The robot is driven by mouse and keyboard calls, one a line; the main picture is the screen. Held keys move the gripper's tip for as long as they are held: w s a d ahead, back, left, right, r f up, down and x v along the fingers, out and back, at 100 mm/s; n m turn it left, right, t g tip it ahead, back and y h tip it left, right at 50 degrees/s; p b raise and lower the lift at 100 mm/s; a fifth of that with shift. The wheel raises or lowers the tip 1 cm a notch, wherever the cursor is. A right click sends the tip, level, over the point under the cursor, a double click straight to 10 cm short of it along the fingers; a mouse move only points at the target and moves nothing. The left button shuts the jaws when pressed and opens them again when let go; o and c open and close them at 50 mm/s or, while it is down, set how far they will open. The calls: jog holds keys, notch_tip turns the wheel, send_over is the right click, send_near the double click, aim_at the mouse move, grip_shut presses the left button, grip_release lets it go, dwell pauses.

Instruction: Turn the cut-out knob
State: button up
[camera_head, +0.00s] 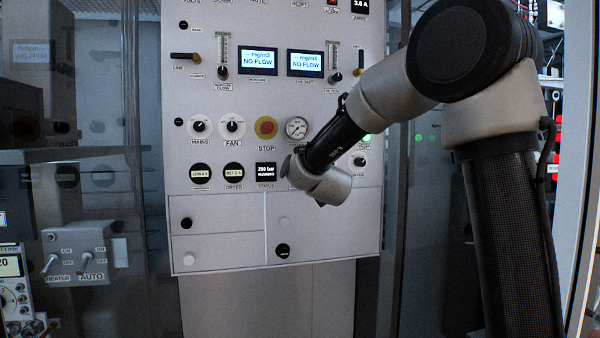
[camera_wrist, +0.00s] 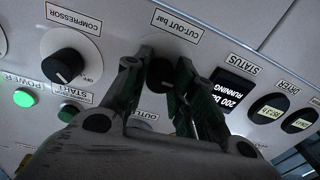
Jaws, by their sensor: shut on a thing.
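The cut-out knob (camera_wrist: 158,77) is a dark round knob on the light panel, below the "CUT-OUT bar" label (camera_wrist: 178,26) in the wrist view. My gripper (camera_wrist: 163,66) has one finger on each side of it and is shut on it. The fingers cover much of the knob, so its pointer and scale cannot be read. In the head view my wrist hides the knob and the fingers.
The compressor knob (camera_wrist: 64,66) and green start button (camera_wrist: 68,113) are close beside the fingers. The status display (camera_wrist: 232,90) reads 200 bar, running. In the head view, the red stop button (camera_head: 266,127) and a gauge (camera_head: 297,128) lie near my wrist.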

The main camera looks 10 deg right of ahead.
jog(key=shift+n, duration=0.9)
jog(key=o, duration=1.1)
jog(key=shift+c, duration=0.2)
jog(key=s, duration=1.2)
jog(key=shift+d, duration=0.3)
jog(key=shift+s, duration=0.1)
